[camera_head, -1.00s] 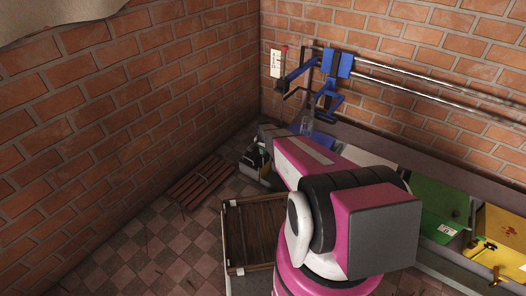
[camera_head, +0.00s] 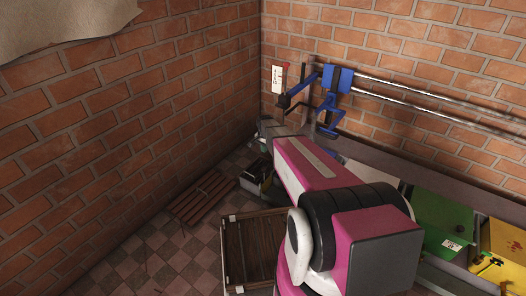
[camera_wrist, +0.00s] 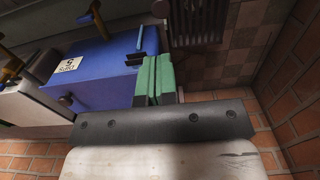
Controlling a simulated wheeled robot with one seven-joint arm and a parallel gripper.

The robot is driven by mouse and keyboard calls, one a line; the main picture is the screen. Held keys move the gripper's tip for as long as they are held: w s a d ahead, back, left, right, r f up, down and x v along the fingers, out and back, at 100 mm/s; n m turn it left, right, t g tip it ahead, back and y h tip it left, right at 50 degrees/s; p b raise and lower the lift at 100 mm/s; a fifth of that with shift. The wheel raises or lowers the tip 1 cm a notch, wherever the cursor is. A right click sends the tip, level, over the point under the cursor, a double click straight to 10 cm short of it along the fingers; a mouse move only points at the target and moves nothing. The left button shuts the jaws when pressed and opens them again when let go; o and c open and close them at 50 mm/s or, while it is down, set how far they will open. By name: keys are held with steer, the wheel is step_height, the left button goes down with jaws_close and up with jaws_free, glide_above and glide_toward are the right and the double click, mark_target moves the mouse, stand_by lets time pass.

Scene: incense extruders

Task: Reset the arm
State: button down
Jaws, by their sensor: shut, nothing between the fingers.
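My gripper shows in the wrist view with two green fingers (camera_wrist: 154,80) side by side and touching, with nothing between them. The fingers are next to a blue box (camera_wrist: 95,72) with a white label, which lies to their left. In the head view my pink and white arm reaches toward the corner; my gripper at its far end is hidden there.
A blue clamp-like carriage (camera_head: 338,79) hangs on two metal rails (camera_head: 430,100) on the back wall. A green box (camera_head: 440,222) and a yellow box (camera_head: 505,250) stand at right. A wooden crate (camera_head: 252,250) and a slatted grate (camera_head: 202,196) are on the tiled floor.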

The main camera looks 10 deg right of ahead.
steer(key=s+r+n, duration=0.4)
steer(key=s+r, duration=0.4)
steer(key=s, duration=0.6)
steer(key=s+r+n, duration=0.5)
steer(key=s+r, duration=0.4)
steer(key=s, duration=0.5)
steer(key=shift+s+a, duration=0.25)
steer(key=shift+a, duration=0.2)
